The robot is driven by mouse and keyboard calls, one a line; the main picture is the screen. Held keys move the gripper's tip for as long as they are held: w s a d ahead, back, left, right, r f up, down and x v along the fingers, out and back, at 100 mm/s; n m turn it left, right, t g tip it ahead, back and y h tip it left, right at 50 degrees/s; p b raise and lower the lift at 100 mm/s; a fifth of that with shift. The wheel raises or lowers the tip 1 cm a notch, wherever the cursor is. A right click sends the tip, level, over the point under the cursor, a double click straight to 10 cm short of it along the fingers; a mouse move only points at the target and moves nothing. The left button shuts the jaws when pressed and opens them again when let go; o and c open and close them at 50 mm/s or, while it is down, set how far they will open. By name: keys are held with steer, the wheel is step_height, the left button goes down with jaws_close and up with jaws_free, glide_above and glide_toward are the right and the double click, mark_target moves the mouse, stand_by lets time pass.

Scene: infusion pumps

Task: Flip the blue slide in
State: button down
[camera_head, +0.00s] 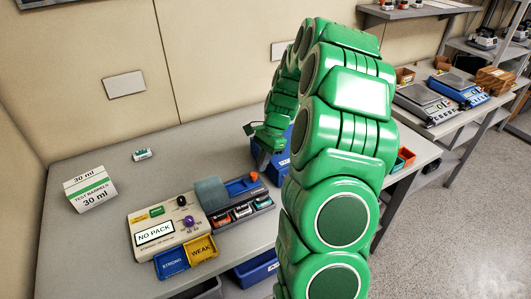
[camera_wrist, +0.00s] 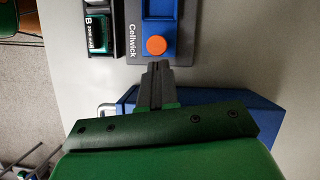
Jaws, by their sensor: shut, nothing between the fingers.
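The blue slide (camera_head: 238,188) sits on the right end of the dark grey charger-like unit, with an orange round knob (camera_head: 254,176) at its outer end. In the wrist view the blue slide (camera_wrist: 161,12) is at the top, and its orange knob (camera_wrist: 157,46) lies near the unit's edge marked "Cellwick". My gripper (camera_wrist: 157,66) is shut and empty, its tips just below the knob in that picture; whether they touch is unclear. In the head view my gripper (camera_head: 263,160) points down just behind the knob, partly hidden by my green arm.
The dark unit (camera_head: 262,205) holds several coloured packs. Left of it stands a beige tester (camera_head: 143,217) reading "NO PACK", with blue "STRONG" and yellow "WEAK" trays. A blue bin (camera_wrist: 230,120) lies under my gripper. A white box (camera_head: 90,190) stands left; bare table surrounds it.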

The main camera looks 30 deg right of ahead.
steer(key=shift+f, duration=0.15)
steer(key=shift+a, duration=0.2)
glide_above(239, 185)
stand_by(0.4)
steer(key=v, duration=1)
stand_by(0.5)
